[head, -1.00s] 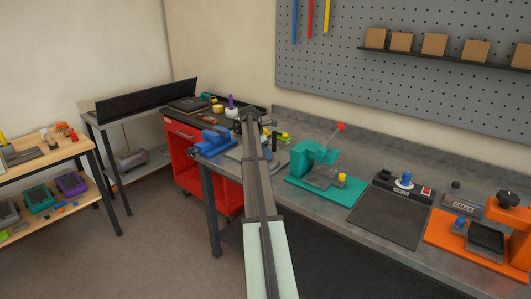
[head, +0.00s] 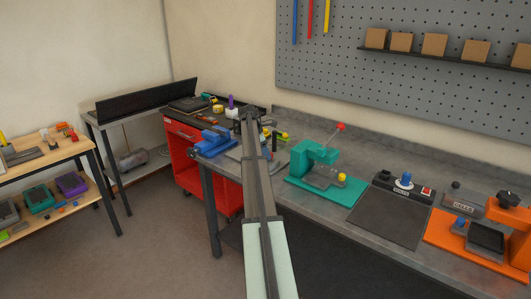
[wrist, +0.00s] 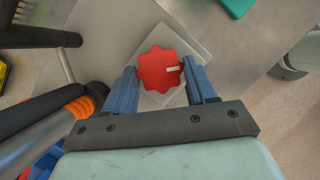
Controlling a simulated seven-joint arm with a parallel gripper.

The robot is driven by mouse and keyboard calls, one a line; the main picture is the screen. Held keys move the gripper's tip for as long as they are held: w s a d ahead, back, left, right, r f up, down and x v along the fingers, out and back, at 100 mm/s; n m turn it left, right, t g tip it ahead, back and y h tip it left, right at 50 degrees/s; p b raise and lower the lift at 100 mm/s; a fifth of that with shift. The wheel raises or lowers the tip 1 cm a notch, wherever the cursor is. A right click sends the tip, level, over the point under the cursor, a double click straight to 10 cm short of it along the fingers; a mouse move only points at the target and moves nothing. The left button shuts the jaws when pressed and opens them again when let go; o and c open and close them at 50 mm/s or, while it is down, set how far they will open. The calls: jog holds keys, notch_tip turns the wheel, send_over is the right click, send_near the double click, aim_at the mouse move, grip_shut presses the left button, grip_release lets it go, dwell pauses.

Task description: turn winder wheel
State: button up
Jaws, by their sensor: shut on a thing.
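The winder wheel is a red, scalloped knob (wrist: 160,70) with a short pale mark on its right side, in the wrist view. It sits over a light grey square plate (wrist: 192,47). My gripper (wrist: 160,78) is shut on the wheel, with one blue finger at its left edge and one at its right edge. In the head view my arm reaches away over the bench, and the wheel is hidden behind it.
A blue vise (head: 213,141) stands left of my arm. A teal press (head: 315,157) with a red-tipped lever stands to the right. In the wrist view, dark handles with orange bands (wrist: 78,107) lie close left of my gripper.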

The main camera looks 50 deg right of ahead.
jog(key=m, duration=0.2)
jog(key=m+g+y, duration=0.1)
jog(key=m, duration=0.1)
jog(key=m+y, duration=0.1)
jog(key=m, duration=0.1)
jog(key=shift+w+d+g, duration=0.2)
jog(key=shift+d+g, duration=0.1)
jog(key=shift+d, duration=0.05)
jog(key=m+y, duration=0.1)
jog(key=m, duration=0.1)
jog(key=m+y, duration=0.1)
jog(key=m, duration=0.2)
jog(key=shift+d, duration=0.15)
jog(key=shift+m, duration=0.4)
jog(key=o, duration=1)
jog(key=shift+o, duration=0.2)
jog(key=shift+n, duration=0.3)
